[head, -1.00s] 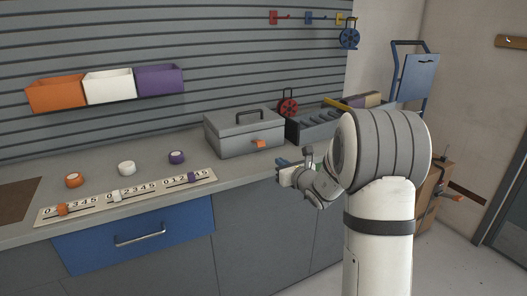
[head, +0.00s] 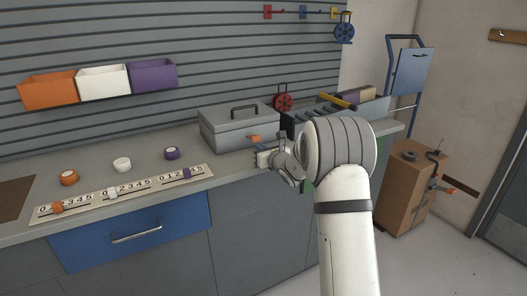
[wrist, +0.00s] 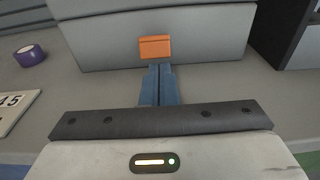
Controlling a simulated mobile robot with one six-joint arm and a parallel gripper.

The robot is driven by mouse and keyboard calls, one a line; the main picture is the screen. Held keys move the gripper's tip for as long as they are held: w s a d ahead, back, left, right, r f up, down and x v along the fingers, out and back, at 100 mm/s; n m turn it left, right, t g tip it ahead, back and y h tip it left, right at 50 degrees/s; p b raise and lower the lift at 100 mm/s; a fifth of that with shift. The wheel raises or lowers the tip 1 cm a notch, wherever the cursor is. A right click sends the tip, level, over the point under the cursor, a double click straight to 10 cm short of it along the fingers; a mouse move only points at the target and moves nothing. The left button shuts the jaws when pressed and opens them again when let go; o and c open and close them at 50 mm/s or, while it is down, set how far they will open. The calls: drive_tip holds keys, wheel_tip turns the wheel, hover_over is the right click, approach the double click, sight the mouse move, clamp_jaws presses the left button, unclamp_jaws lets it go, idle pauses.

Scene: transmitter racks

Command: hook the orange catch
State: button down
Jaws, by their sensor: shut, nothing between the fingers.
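The orange catch (head: 255,138) is a small tab on the front of the grey toolbox (head: 222,138), which stands shut on the bench. In the wrist view the catch (wrist: 155,47) is at the top centre on the box's front wall (wrist: 205,45). My gripper (wrist: 158,72) has its blue fingers together and empty, with their tips just below the catch in the picture. I cannot tell whether they touch it. In the head view my gripper (head: 260,150) is at the bench's front edge, just below the catch.
A red reel (head: 283,102) and a dark slotted tray (head: 318,118) are right of the toolbox. A purple tape roll (head: 172,153) and numbered slider strip (head: 130,193) lie left. A cardboard box (head: 412,185) stands on the floor at the right.

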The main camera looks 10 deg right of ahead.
drive_tip(key=shift+d+r+p, duration=0.1)
drive_tip(key=shift+r+p, duration=0.05)
drive_tip(key=shift+p, duration=0.15)
drive_tip(key=shift+d+r+p, duration=0.15)
drive_tip(key=shift+r+p, duration=0.05)
drive_tip(key=shift+p, duration=0.3)
drive_tip(key=shift+g, duration=0.3)
drive_tip(key=shift+a+p, duration=0.25)
drive_tip(key=shift+p, duration=0.25)
